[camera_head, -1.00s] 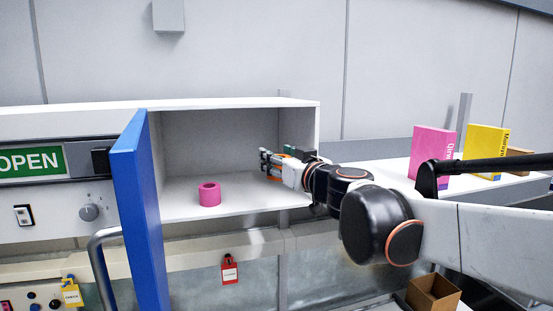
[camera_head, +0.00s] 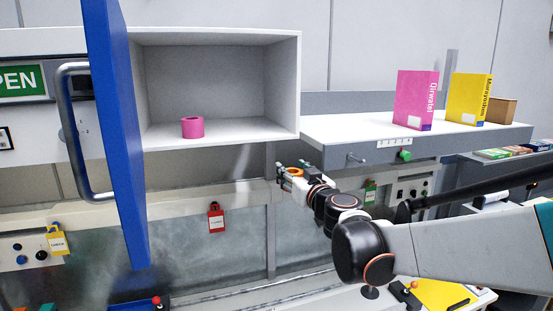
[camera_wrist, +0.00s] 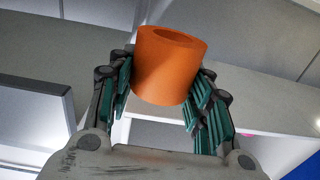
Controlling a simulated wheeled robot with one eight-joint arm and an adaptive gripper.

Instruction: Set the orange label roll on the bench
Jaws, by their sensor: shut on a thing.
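The orange label roll (camera_wrist: 166,68) is between the green-padded fingers of my gripper (camera_wrist: 160,95) in the wrist view, with the fingers on both its sides. Another white surface (camera_head: 330,298) lies lower at the bottom. I cannot tell which one is the bench.
A pink roll (camera_head: 193,127) stands in the white cabinet (camera_head: 222,36). The blue door (camera_head: 118,150) hangs open at left. A pink box (camera_head: 416,98) and a yellow box (camera_head: 468,98) stand on the right-hand surface. A red tag (camera_head: 216,217) hangs on the rail. A joystick (camera_head: 405,292) stands at the bottom.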

